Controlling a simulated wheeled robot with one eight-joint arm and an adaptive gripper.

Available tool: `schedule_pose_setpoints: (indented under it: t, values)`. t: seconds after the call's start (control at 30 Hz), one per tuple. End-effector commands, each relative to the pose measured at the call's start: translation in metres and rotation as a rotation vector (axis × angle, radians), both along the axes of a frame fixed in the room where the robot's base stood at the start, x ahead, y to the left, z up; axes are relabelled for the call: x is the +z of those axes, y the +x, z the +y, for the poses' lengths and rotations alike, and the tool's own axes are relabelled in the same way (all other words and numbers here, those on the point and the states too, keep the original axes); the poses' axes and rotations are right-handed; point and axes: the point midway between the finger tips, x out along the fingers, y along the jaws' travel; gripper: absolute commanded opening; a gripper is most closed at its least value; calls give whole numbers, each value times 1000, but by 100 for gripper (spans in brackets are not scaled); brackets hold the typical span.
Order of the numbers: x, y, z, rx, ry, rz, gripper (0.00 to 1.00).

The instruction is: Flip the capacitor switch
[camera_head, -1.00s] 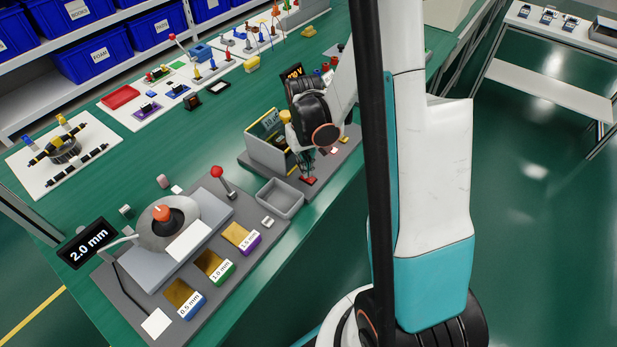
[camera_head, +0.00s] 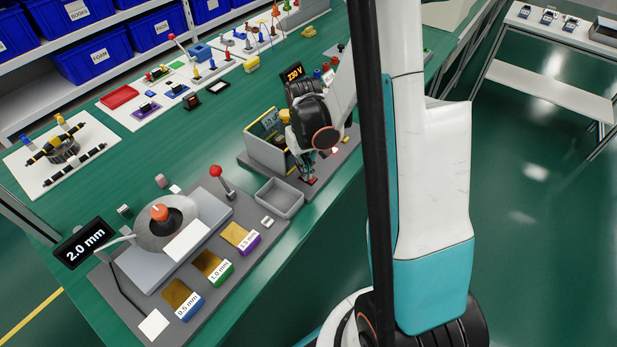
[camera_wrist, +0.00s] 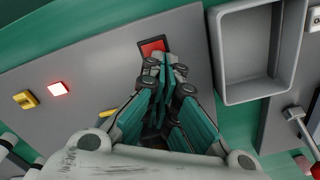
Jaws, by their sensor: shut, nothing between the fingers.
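A red rocker switch (camera_wrist: 153,46) in a black frame sits on a grey panel in the wrist view. It also shows in the head view (camera_head: 311,181), partly covered by my gripper. No label on it is readable. My gripper (camera_wrist: 166,66) is shut and empty. Its fingertips are right at the switch's near edge; I cannot tell whether they touch it. In the head view my gripper (camera_head: 306,174) points down over the panel. A lit red-white square (camera_wrist: 59,89) and a yellow part (camera_wrist: 25,99) sit left on the panel.
A grey open tray (camera_wrist: 248,50) lies right beside the panel; it also shows in the head view (camera_head: 281,197). A box with an open top (camera_head: 268,150) stands behind my gripper. A display reading 230 V (camera_head: 294,74) is behind it. A red-knobbed lever (camera_head: 217,171) stands left.

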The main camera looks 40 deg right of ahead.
Motion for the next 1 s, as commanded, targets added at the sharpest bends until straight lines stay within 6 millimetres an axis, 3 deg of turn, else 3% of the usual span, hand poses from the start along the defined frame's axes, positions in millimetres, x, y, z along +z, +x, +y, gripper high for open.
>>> schedule_pose_setpoints:
  t: [0.47, 1.0]
  values:
    - [-2, 0, 0, 0, 0, 0, 0]
    - [37, 0, 0, 0, 0, 0, 0]
